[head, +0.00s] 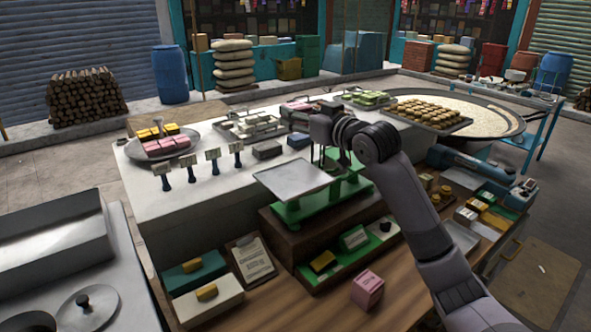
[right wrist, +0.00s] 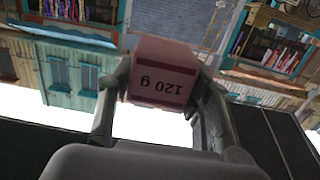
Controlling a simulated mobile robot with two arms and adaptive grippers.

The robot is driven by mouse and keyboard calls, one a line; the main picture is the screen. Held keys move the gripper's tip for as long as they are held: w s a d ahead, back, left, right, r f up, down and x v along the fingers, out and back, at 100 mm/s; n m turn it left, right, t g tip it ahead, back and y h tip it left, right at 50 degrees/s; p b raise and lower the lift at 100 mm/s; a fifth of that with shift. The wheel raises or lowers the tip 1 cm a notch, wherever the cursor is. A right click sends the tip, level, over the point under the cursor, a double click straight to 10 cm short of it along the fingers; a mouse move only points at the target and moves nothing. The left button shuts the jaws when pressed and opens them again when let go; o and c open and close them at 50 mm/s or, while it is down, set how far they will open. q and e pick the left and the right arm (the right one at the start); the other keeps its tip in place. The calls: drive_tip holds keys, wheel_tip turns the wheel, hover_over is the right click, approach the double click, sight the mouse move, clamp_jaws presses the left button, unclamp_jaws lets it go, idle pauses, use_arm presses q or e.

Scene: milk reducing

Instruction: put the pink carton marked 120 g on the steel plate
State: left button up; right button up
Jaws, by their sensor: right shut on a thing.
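My right gripper (head: 322,122) is above the white counter, beyond the green scale. It is shut on a pink carton marked 120 g (right wrist: 160,75), which sits between both fingers in the right wrist view; its lettering appears upside down there. In the head view I cannot clearly separate this carton from the gripper and the goods behind it. The square steel plate (head: 297,179) lies on top of the green scale (head: 322,209), nearer than the gripper, and is bare. My left gripper is not in view.
A round pan (head: 188,155) with pink and yellow cartons stands at the counter's left. Another pink carton (head: 367,289) stands on the wooden table. Several dark-footed sign holders (head: 213,163) line the counter left of the scale.

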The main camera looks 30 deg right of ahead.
drive_tip(key=p, duration=0.2)
hover_over(299, 181)
wheel_tip(299, 181, down, 10)
drive_tip(key=shift+s+r, duration=0.1)
drive_tip(key=shift+r, duration=0.15)
wheel_tip(299, 181, down, 5)
drive_tip(key=shift+p, duration=0.35)
drive_tip(key=o, duration=0.7)
drive_tip(key=shift+f, duration=0.2)
drive_tip(key=o, duration=0.5)
drive_tip(key=shift+r, duration=0.1)
